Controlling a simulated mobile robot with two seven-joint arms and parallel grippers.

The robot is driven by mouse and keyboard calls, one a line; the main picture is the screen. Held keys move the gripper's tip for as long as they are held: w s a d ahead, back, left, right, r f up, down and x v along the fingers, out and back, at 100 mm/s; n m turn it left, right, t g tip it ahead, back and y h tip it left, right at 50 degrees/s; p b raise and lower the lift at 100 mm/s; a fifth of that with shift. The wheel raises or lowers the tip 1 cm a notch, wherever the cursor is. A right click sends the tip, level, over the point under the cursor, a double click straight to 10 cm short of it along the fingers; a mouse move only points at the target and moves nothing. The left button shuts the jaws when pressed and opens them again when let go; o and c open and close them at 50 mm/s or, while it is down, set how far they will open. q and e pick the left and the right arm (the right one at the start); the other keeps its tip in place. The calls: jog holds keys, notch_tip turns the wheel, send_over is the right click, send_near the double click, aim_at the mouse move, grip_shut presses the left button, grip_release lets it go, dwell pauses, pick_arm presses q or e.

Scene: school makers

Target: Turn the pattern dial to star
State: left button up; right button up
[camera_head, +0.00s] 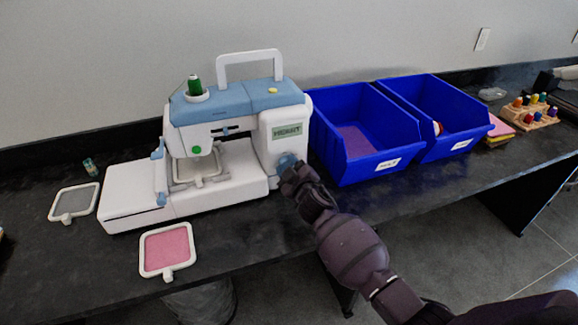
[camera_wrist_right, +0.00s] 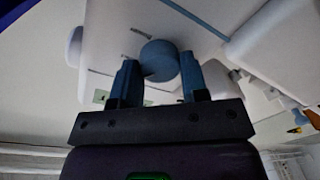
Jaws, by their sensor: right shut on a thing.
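The white and light-blue embroidery machine (camera_head: 240,115) stands on the dark counter. Its round blue pattern dial (camera_head: 286,161) is low on the right part of its front, partly hidden by my right gripper (camera_head: 292,176). In the right wrist view the dial (camera_wrist_right: 159,60) sits between the two blue fingers of my right gripper (camera_wrist_right: 160,78), which is shut on it. Pattern marks around the dial are too small to read. My left gripper is not in view.
Two blue bins (camera_head: 352,172) (camera_head: 447,147) stand right of the machine. A pink hoop (camera_head: 167,277) lies in front and a grey hoop (camera_head: 74,217) lies to the left. A wooden holder with coloured spools (camera_head: 530,122) is at the far right.

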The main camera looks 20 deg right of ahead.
jog(key=n, duration=0.5)
jog(key=shift+p, duration=0.3)
jog(key=shift+f+n+h, duration=0.1)
jog(key=shift+n+h, duration=0.2)
jog(key=shift+n, duration=0.8)
jog(key=shift+g, duration=0.3)
jog(key=o, duration=0.9)
jog(key=shift+s, duration=0.15)
jog(key=s, duration=0.3)
jog(key=s+p, duration=0.1)
jog(key=s, duration=0.6)
jog(key=shift+s+d+r, duration=0.3)
jog(key=shift+r, duration=0.05)
